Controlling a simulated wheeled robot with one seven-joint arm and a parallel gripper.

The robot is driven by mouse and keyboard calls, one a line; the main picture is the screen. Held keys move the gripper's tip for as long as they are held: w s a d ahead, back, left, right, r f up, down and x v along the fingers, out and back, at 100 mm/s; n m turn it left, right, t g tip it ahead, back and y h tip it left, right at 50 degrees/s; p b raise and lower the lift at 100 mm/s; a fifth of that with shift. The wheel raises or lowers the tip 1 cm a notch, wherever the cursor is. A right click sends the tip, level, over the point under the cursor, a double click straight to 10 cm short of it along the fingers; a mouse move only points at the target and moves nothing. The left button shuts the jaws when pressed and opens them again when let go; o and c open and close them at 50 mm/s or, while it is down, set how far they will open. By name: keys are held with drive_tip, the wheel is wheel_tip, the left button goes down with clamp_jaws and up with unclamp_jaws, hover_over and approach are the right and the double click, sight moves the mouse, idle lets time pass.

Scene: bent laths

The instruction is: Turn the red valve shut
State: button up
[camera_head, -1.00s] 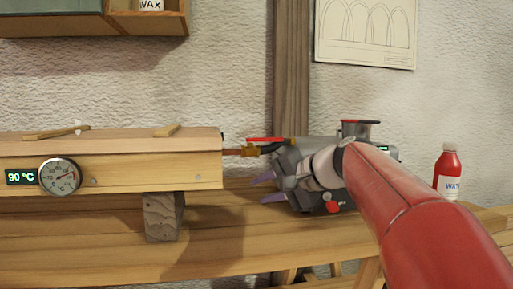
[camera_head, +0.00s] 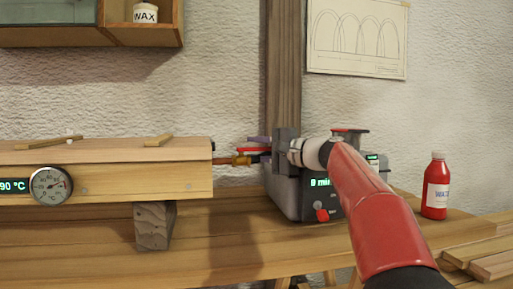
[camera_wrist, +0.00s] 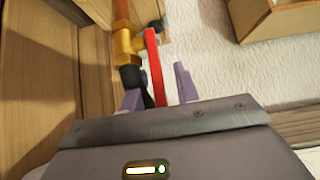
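The red valve lever (camera_head: 252,150) sits on a brass valve body (camera_head: 241,160) in the pipe between the wooden box and the grey machine. The lever runs roughly along the pipe. In the wrist view the lever (camera_wrist: 154,65) passes between my two purple fingers, with the brass body (camera_wrist: 124,43) to its left. My gripper (camera_wrist: 158,82) is open, with gaps showing beside the lever. In the head view my gripper (camera_head: 258,146) is at the valve, and one finger shows just above the lever. Whether a finger touches the lever cannot be told.
The grey machine (camera_head: 289,192) with a red knob stands under my arm. A red bottle (camera_head: 436,188) stands at right, near stacked boards (camera_head: 480,255). A black hose runs beside the valve.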

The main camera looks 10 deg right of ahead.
drive_tip(key=shift+w+a, duration=0.1)
drive_tip(key=shift+a, duration=0.05)
clamp_jaws()
